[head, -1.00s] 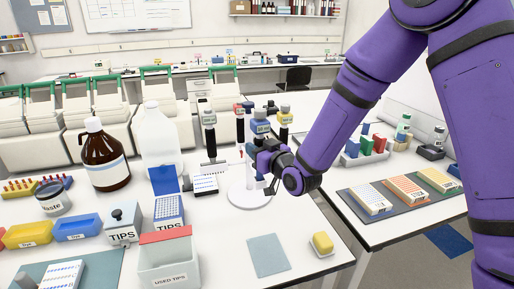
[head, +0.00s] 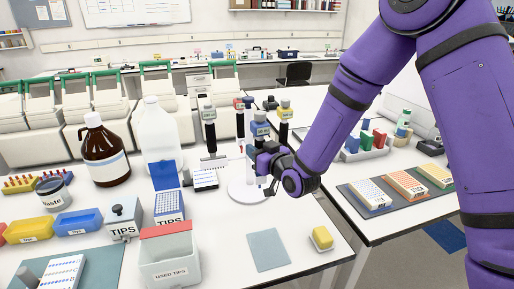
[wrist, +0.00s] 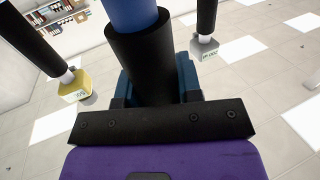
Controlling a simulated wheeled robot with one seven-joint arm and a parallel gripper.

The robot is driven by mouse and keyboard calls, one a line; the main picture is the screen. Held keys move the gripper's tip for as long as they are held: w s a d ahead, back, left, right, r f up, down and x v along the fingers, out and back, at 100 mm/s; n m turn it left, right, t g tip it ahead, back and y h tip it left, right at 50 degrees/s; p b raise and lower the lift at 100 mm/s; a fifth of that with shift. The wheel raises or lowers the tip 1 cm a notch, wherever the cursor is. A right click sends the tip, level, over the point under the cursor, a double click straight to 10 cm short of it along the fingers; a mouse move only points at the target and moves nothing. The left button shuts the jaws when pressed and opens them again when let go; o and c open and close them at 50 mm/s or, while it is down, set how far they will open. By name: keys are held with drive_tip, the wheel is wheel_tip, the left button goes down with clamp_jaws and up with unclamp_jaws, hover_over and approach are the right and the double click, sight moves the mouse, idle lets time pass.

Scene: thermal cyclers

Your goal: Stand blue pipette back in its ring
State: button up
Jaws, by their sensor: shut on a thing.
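The blue pipette (head: 261,129) is upright at the front of a white round-based stand (head: 247,192). My gripper (head: 266,158) is shut on it from the right, below its blue top. In the wrist view the pipette's black handle (wrist: 140,55) and blue upper part stand between the dark blue fingers (wrist: 158,85). The yellow pipette (head: 285,113) is close behind on the right. A grey pipette (head: 209,125) is on the left, and a red one (head: 240,112) at the back. My gripper hides the lower blue pipette; I cannot tell whether it is inside its ring.
A used tips bin (head: 168,262) is in front. A grey mat (head: 268,250) and a yellow block (head: 322,238) lie near the front edge.

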drive_tip(key=shift+f, duration=0.95)
drive_tip(key=o, duration=0.7)
drive_tip(key=shift+s, duration=0.1)
drive_tip(key=v, duration=1)
drive_tip(key=shift+s+d, duration=0.2)
drive_tip(key=shift+s, duration=0.05)
